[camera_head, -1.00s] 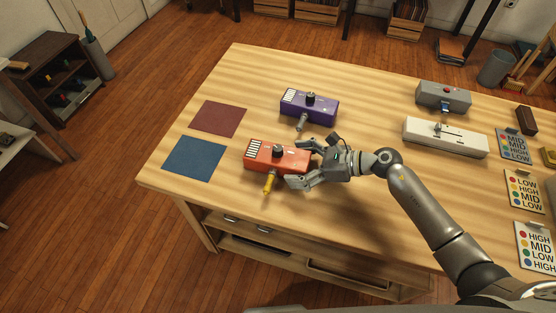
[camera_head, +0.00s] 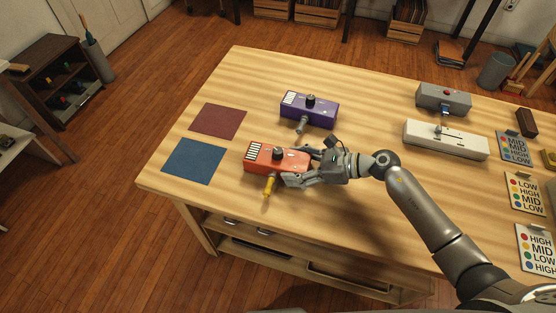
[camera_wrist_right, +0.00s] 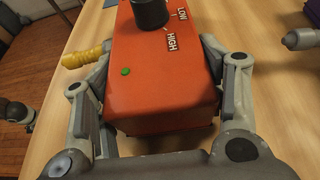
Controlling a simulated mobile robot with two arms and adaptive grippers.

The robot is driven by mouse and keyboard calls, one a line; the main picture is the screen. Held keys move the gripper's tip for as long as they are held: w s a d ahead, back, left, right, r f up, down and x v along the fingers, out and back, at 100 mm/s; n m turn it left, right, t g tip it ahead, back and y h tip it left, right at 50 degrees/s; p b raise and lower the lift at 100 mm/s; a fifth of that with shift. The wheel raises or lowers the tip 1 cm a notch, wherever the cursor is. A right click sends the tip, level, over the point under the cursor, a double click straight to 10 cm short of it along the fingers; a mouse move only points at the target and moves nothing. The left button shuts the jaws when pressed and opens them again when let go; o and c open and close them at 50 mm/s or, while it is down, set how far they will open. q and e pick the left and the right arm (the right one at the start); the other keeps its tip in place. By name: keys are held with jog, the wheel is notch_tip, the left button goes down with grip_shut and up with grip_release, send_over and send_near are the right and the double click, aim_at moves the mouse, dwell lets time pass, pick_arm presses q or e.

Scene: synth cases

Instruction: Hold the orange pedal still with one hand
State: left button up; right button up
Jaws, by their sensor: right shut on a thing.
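The orange pedal (camera_head: 262,164) lies on the wooden table near its front edge, with a black knob on top and a yellow plug at its front side. My right gripper (camera_head: 303,166) is shut on the pedal's right end. In the right wrist view the orange pedal (camera_wrist_right: 158,78) sits between the two fingers of my right gripper (camera_wrist_right: 155,75), one on each side. A green dot, the black knob and the words LOW and HIGH show on its top. My left gripper is not in view.
A purple pedal (camera_head: 322,112) with a grey plug lies behind the orange one. A blue mat (camera_head: 194,161) and a maroon mat (camera_head: 218,121) lie to the left. A grey pedal (camera_head: 455,100), a white device (camera_head: 465,148) and label cards (camera_head: 524,191) are at the right.

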jog(key=o, duration=1.2)
jog(key=v, duration=1.2)
